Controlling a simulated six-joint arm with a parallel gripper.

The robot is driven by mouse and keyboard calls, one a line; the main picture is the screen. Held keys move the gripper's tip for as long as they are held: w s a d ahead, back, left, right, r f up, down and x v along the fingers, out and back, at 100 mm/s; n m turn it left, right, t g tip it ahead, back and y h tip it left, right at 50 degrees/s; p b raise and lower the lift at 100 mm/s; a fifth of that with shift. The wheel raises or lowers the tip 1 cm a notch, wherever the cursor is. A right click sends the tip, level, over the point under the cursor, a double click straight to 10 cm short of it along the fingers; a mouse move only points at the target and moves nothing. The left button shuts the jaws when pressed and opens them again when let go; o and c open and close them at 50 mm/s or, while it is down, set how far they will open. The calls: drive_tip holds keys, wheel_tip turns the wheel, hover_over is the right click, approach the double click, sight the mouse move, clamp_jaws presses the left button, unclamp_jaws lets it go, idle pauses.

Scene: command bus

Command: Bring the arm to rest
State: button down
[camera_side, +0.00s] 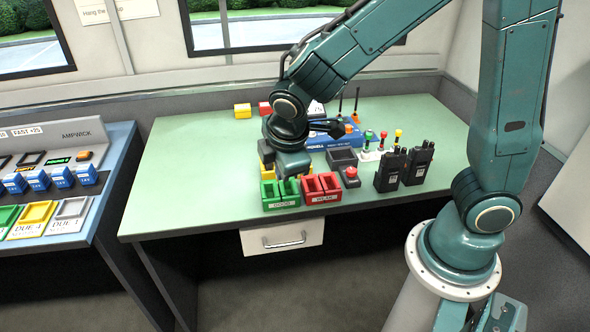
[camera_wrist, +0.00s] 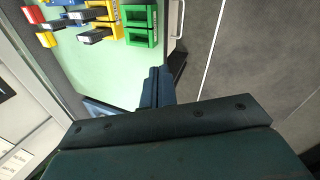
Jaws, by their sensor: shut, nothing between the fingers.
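My gripper (camera_wrist: 157,84) shows in the wrist view with its dark blue fingers together and nothing between them. In that view the fingers appear over the front part of the green table (camera_wrist: 95,70), apart from the green bins. In the side view my arm bends down over the green table (camera_side: 180,165), and its dark hand end (camera_side: 293,163) is just behind the green bins (camera_side: 281,195) as seen there. The fingertips are hard to make out in the side view.
Red bins (camera_side: 321,187), a red button (camera_side: 351,176) and two black radios (camera_side: 404,170) stand near the table's front. A blue box (camera_side: 335,137) and colored-top tools (camera_side: 383,140) stand behind. The table's left part is clear. Another blue table (camera_side: 100,205) stands at left.

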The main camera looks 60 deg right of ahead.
drive_tip(key=s+d+r+m+t+y, duration=0.1)
drive_tip(key=s+d+r+m, duration=0.2)
drive_tip(key=s+r+m, duration=0.2)
drive_tip(key=s+d+r+m+t+y, duration=0.1)
drive_tip(key=s+d+r+m, duration=0.2)
drive_tip(key=s+r+m, duration=0.3)
drive_tip(key=shift+s+d+r+m+y, duration=0.35)
drive_tip(key=shift+s+r, duration=0.75)
drive_tip(key=shift+s, duration=1.6)
